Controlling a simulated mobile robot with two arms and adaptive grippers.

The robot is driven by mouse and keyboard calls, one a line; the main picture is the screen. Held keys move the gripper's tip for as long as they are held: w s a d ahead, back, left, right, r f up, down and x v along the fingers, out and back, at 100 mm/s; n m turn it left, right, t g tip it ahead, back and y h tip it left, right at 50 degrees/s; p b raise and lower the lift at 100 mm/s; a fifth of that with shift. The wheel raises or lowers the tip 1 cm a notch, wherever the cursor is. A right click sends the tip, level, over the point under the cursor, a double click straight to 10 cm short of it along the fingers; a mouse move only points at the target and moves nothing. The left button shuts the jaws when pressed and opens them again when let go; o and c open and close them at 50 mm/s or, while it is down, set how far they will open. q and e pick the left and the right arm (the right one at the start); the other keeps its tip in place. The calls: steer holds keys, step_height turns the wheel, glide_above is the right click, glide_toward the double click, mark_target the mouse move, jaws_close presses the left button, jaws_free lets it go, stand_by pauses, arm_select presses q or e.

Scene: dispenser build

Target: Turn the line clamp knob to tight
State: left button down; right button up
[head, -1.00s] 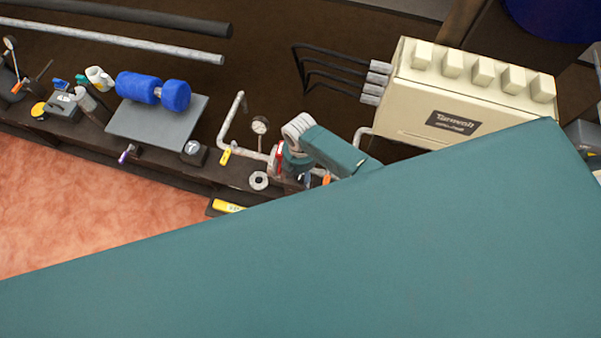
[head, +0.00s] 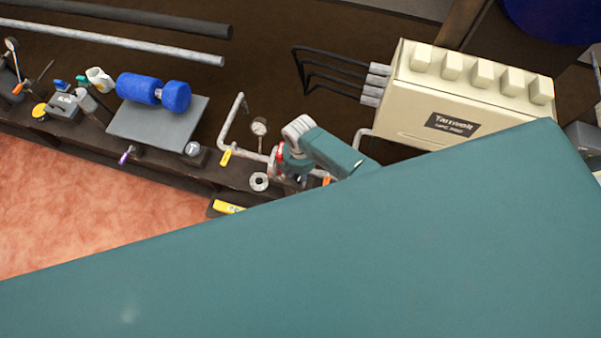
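A teal and grey wrist section (head: 335,152) of my arm, apparently the right one, reaches over the pipework at the middle of the bench. Its gripper points down and is mostly hidden by the wrist, so I cannot see its fingers. A red part (head: 279,156) shows right beside the wrist end, on the grey pipe (head: 245,154). It may be the line clamp knob, but I cannot tell, nor whether the gripper touches it. My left gripper is not in view.
My large teal arm link covers the lower right. A gauge (head: 259,127) and a grey ring (head: 259,181) stand close to the wrist. A cream box (head: 450,95) with several blocks is behind, right. A blue roller (head: 150,90) over a grey plate (head: 155,125) is left.

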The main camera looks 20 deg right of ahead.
steer(key=m+p, duration=0.1)
steer(key=m, duration=0.5)
steer(key=m+p, duration=0.1)
steer(key=m, duration=0.5)
steer(key=shift+m, duration=0.3)
steer(key=m+p, duration=0.1)
steer(key=m, duration=1.2)
stand_by(0.4)
